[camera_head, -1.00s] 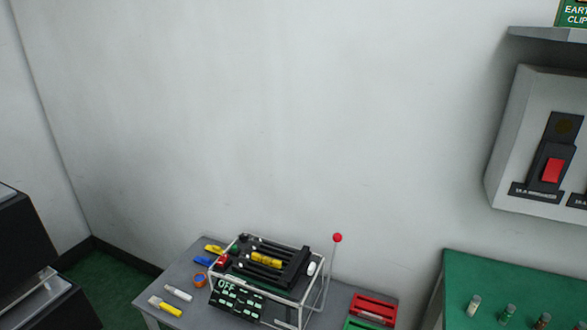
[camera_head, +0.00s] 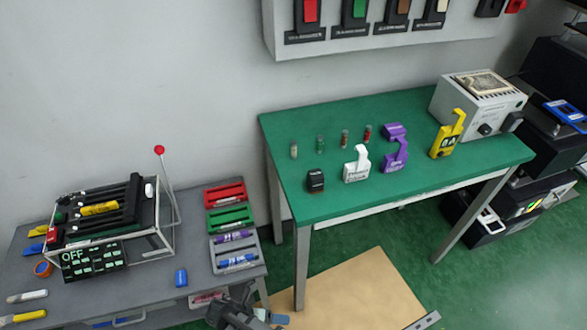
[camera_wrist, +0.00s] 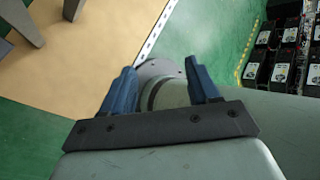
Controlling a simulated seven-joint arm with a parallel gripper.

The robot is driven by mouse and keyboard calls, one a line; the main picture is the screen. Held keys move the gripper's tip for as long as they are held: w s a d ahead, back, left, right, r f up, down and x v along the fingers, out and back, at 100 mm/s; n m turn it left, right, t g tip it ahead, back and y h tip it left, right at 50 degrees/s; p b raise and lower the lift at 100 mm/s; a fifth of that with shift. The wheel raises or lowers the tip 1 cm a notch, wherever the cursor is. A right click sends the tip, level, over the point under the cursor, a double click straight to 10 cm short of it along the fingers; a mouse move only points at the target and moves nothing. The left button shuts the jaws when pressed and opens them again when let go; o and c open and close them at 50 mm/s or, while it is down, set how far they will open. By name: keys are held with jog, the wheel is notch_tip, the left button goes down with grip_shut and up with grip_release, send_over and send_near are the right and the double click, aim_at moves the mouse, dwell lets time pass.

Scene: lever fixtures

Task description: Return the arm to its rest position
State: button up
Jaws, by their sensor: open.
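My gripper (camera_wrist: 160,68) shows in the wrist view with its two blue fingers spread apart. No object is held between them. A round grey part, which looks like part of my own body, lies behind the gap between the fingers. In the head view, a dark grey jointed piece at the bottom edge, left of centre, looks like part of my arm; the fingers cannot be made out clearly there. Whether the arm is in its rest pose cannot be told from these views.
A grey table (camera_head: 200,285) holds a lever device (camera_head: 105,215) with a red-knobbed lever and coloured trays (camera_head: 228,218). A green-topped table (camera_head: 400,115) carries small vials, padlock-like pieces and a grey box (camera_head: 478,102). A tan mat (camera_head: 355,295) lies on the green floor.

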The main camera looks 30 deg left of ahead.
jog(key=w+d+m+g+h, duration=0.1)
jog(key=w+d+m+g, duration=0.3)
jog(key=d, duration=0.6)
jog(key=w+d+m+g+h, duration=0.2)
jog(key=w+d+m, duration=0.25)
jog(key=d, duration=0.55)
jog(key=s+d+f+m+g+y, duration=0.2)
jog(key=d+m+y, duration=0.3)
jog(key=d+m, duration=0.4)
jog(key=s+d+f+m+g+y, duration=0.3)
jog(key=d+m, duration=0.5)
jog(key=m, duration=1.4)
notch_tip(320, 180, down, 2)
jog(key=g+y, duration=0.1)
jog(key=y, duration=0.1)
jog(key=shift+d+f+y, duration=0.15)
jog(key=shift+d+y, duration=0.15)
jog(key=shift+d, duration=0.05)
